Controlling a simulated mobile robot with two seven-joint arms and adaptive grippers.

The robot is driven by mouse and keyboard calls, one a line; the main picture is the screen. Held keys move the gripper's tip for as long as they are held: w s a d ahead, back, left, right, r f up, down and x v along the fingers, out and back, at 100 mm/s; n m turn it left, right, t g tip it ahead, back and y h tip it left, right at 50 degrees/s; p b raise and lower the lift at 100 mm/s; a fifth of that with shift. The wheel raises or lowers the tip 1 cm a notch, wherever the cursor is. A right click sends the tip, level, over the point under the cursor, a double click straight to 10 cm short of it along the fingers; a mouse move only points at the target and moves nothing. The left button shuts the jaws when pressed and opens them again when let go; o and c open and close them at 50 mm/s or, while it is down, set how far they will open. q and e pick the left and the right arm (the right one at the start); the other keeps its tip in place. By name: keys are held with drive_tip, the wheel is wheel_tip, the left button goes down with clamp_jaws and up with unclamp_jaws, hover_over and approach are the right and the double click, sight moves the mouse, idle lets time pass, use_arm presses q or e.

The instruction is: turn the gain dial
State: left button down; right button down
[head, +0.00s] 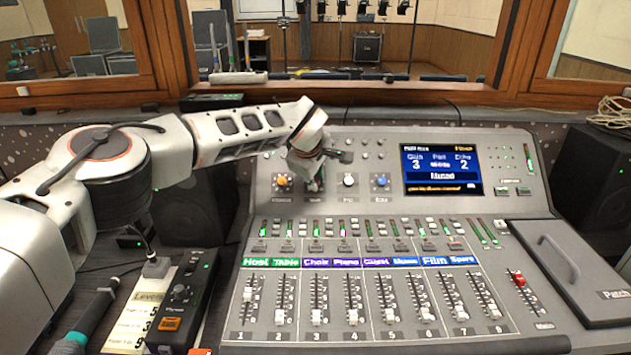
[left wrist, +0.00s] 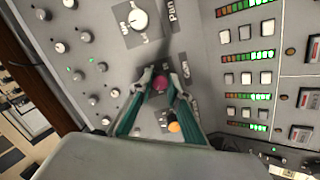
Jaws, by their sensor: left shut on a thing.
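The gain dial, with a magenta cap, shows in the left wrist view (left wrist: 160,84), beside the printed word Gain. In the head view my left gripper (head: 315,178) comes down onto the dial row of the sloped mixing console and hides this dial. In the left wrist view the left gripper's (left wrist: 160,88) two teal-lined fingers are closed on either side of the magenta cap. The white pan dial (head: 348,180), blue echo dial (head: 381,181) and orange-capped dial (head: 282,181) stand beside it. The console screen (head: 442,170) reads Gain 3, Echo 2. My right gripper is out of view.
Several faders (head: 353,317) line the console's lower half, under coloured name labels. A hinged cover with a handle (head: 558,258) lies at the right. A small black device (head: 182,295) stands at the lower left. Black speakers (head: 592,175) flank the console.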

use_arm(q)
drive_tip(key=shift+f+m+b, duration=0.1)
drive_tip(key=shift+m+b, duration=0.5)
drive_tip(key=shift+m, duration=0.9)
drive_tip(key=shift+y, duration=0.3)
drive_tip(key=c, duration=1.9)
unclamp_jaws()
drive_tip(key=shift+r, duration=0.2)
drive_tip(key=v, duration=1.2)
